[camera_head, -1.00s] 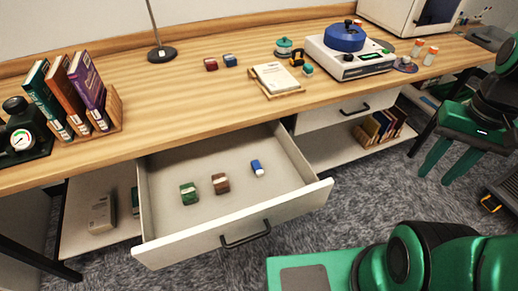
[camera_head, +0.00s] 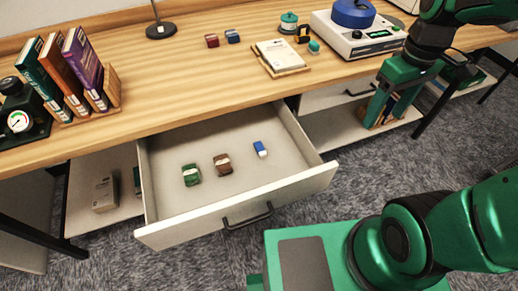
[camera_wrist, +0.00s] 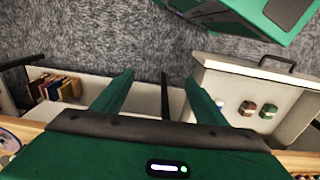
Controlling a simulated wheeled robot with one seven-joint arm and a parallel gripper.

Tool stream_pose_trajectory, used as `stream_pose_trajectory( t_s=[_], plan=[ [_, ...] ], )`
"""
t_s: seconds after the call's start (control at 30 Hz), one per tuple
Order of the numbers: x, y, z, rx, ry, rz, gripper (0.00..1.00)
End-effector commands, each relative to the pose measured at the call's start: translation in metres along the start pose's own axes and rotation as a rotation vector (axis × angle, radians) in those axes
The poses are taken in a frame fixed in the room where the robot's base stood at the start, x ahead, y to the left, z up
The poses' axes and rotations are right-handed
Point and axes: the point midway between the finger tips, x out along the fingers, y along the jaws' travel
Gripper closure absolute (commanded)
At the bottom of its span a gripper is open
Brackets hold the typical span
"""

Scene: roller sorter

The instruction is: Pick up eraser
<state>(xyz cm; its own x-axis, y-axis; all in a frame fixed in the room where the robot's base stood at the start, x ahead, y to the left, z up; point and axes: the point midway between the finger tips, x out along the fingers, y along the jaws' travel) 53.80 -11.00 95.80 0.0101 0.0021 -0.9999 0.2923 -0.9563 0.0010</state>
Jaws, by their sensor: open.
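A small blue-and-white block that looks like the eraser (camera_head: 260,149) lies in the open drawer (camera_head: 278,195), near its back right. It also shows at the left of the drawer contents in the wrist view (camera_wrist: 219,106). A brown block with a pale band (camera_head: 223,164) and a green one (camera_head: 191,175) lie left of it in the drawer. My gripper (camera_head: 388,119) is open and empty, in front of the desk and right of the drawer. In the wrist view, its green fingers (camera_wrist: 158,78) stand wide apart, with the drawer to their right.
The desk top (camera_head: 180,95) overhangs the drawer's back. A shelf (camera_head: 335,128) lies below, near my gripper.

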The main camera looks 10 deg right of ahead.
Motion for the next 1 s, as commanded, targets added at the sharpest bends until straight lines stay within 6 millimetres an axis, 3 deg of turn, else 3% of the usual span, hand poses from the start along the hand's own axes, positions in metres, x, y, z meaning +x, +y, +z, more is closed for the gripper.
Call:
stream_pose_trajectory(
  t_s=[0.03,0.2,0.4,0.5,0.63,1.0],
  plan=[
    [0.009,-0.016,-0.026,-0.160,-0.005,-0.005,0.34],
    [0.037,-0.081,-0.099,-0.690,0.016,-0.030,0.34],
    [0.075,-0.171,-0.151,-1.212,0.050,-0.070,0.34],
    [0.089,-0.205,-0.163,-1.387,0.067,-0.087,0.34],
    [0.100,-0.232,-0.170,-1.516,0.082,-0.101,0.34],
    [0.146,-0.245,-0.170,-1.555,0.085,-0.106,0.34]
  ],
)
